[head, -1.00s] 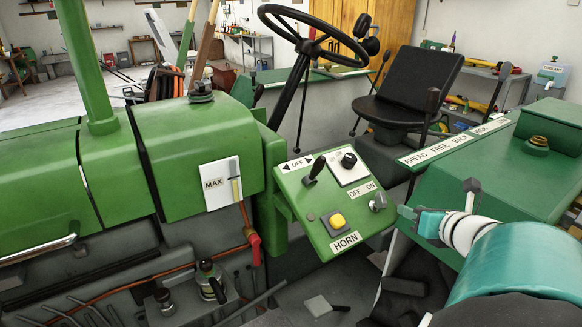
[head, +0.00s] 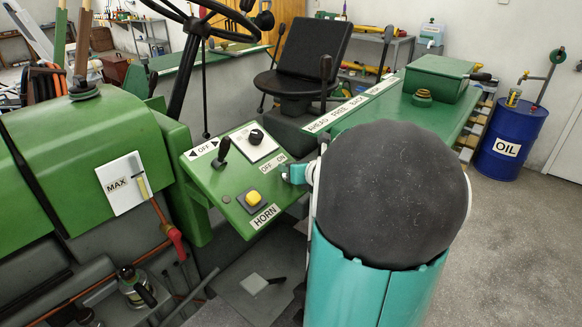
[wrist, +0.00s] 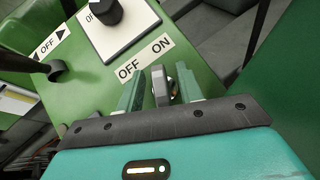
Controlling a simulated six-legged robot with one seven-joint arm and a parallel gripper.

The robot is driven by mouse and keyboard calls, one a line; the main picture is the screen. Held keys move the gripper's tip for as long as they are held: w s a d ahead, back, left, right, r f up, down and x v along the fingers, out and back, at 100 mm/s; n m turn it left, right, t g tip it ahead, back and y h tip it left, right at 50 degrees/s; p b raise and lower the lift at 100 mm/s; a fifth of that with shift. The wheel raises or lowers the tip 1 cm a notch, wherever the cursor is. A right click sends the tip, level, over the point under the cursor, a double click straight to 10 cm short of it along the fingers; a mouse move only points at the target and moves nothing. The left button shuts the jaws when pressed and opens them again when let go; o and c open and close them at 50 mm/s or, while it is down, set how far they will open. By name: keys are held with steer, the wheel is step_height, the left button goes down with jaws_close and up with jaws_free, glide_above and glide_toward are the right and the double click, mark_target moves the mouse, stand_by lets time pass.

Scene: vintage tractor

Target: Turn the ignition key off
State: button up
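The green control panel (head: 222,198) carries an "OFF ON" label (head: 273,163). In the wrist view the same label (wrist: 145,58) sits just beyond my fingertips. The grey ignition key (wrist: 160,86) stands up between the two teal fingers of my gripper (wrist: 158,88). The fingers are apart, one on each side of the key, with small gaps showing, so the gripper looks open around it. In the head view my gripper (head: 294,173) reaches the panel's right edge and hides the key. I cannot tell which label the key points to.
On the panel are a black lever (head: 221,153), a round knob (head: 256,136) and a yellow horn button (head: 253,198). The seat (head: 303,75) is behind. A green bonnet (head: 85,155) lies left, and a blue oil barrel (head: 507,140) stands on open floor at right.

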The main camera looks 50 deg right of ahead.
jaws_close()
stand_by(0.3)
steer(key=shift+a+n+t+y, duration=0.1)
steer(key=shift+n+t+y, duration=0.05)
steer(key=shift+n+y, duration=1.3)
steer(key=shift+n+t+y, duration=0.15)
steer(key=shift+n+y, duration=0.8)
steer(key=shift+n, duration=0.9)
jaws_free()
